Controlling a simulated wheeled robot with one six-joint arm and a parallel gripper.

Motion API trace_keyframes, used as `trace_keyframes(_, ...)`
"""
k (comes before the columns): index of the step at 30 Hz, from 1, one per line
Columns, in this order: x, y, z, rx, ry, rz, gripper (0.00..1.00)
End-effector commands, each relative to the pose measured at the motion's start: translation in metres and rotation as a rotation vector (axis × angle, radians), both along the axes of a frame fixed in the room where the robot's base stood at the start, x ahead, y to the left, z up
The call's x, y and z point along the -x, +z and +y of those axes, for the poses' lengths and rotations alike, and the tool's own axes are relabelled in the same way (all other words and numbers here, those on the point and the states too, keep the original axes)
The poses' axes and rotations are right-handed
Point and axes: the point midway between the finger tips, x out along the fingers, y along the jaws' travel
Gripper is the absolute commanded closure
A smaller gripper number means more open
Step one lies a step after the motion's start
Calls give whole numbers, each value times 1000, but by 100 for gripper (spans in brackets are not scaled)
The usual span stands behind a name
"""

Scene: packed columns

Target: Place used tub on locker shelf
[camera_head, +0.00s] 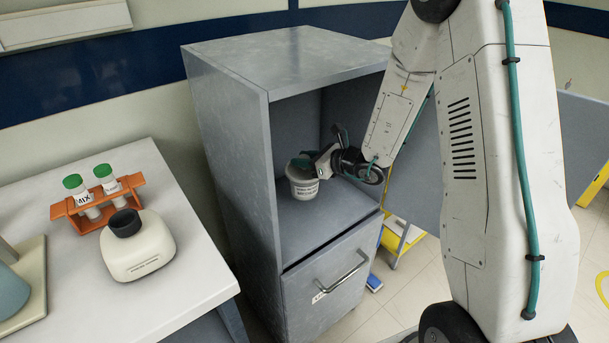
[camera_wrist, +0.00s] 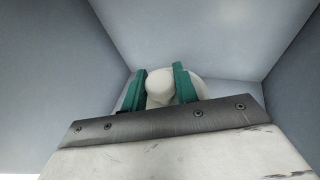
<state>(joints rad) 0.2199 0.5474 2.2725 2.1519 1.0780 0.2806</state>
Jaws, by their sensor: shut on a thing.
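The used tub (camera_head: 302,184) is a small white-grey tub with dark print on its side. It is inside the open upper compartment of the grey locker (camera_head: 228,130), at or just above the shelf (camera_head: 322,222); I cannot tell whether its base touches. My gripper (camera_head: 309,165) reaches in from the right and is shut on the top of the tub. In the wrist view the teal fingers (camera_wrist: 159,88) flank a pale rounded part of the tub (camera_wrist: 159,85). The rest of the tub is mostly hidden behind my gripper there.
A lower drawer (camera_head: 325,280) with a handle sits under the compartment. Left is a white table (camera_head: 190,270) with a cream bottle (camera_head: 138,250) and an orange rack (camera_head: 72,209) of green-capped tubes. The shelf's front part is bare.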

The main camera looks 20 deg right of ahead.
Motion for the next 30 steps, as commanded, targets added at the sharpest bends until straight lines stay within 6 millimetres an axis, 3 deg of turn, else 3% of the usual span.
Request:
trace_keyframes(9,0,-40,0,0,0,0,100)
trace_keyframes(22,0,-46,0,0,0,-1,100)
trace_keyframes(23,0,-46,0,1,0,-1,62)
trace_keyframes(24,0,-46,0,1,0,-1,51)
trace_keyframes(30,0,-46,0,1,0,-1,49)
